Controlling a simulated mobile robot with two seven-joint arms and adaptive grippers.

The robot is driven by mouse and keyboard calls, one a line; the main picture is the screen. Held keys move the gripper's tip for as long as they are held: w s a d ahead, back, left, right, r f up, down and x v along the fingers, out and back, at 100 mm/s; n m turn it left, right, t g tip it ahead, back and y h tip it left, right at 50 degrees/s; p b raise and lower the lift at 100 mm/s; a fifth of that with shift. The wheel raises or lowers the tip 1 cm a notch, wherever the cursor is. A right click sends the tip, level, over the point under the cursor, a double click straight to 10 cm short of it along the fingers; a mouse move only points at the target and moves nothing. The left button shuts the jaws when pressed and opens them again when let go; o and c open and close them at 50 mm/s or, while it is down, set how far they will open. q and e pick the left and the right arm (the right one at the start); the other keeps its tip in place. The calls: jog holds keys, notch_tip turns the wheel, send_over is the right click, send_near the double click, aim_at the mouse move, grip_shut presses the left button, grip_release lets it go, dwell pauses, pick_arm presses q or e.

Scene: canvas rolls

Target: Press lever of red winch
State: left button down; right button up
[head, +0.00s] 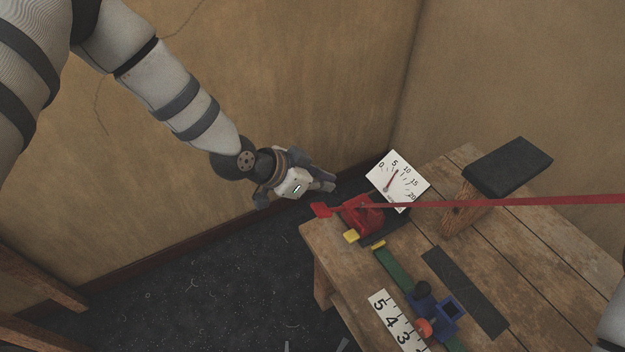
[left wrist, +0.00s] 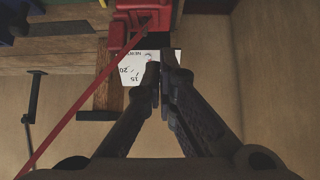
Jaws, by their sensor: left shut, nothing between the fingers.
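The winch also shows at the top of the left wrist view (left wrist: 132,14). My left gripper (head: 327,183) is shut and empty. It is just left of and behind the winch, apart from the tab as far as I can tell. Its fingertips (left wrist: 166,60) point toward the winch side. My right gripper is not in view.
A red strap (head: 500,202) runs from the winch to the right. A white dial gauge (head: 399,180) stands behind it. A black-topped wooden post (head: 508,166), a blue slider (head: 436,310) and a number scale (head: 396,322) are on the bench (head: 540,260). Walls stand close behind.

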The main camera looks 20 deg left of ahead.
aim_at(321, 210)
pick_arm(q)
jog(key=f, duration=0.1)
jog(key=w+d+f, duration=0.1)
jog(key=f, duration=0.1)
jog(key=shift+w+d+f+b, duration=0.1)
jog(key=shift+w+b, duration=0.1)
jog(key=shift+b, duration=0.1)
jog(key=shift+s+a+f, duration=0.2)
jog(key=shift+s+f, duration=0.05)
jog(key=shift+f, duration=0.2)
jog(key=shift+s+a+f, duration=0.2)
jog(key=shift+s+f, duration=0.05)
jog(key=shift+f, duration=0.15)
jog(key=shift+s+a+f, duration=0.15)
jog(key=shift+f, duration=0.15)
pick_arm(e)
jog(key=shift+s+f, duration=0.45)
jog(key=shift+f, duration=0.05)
pick_arm(q)
jog(key=shift+f, duration=0.1)
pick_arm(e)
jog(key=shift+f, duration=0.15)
pick_arm(q)
jog(key=shift+s+a+f+t+b, duration=0.2)
jog(key=shift+s+f+t+b, duration=0.05)
jog(key=shift+t+b, duration=0.1)
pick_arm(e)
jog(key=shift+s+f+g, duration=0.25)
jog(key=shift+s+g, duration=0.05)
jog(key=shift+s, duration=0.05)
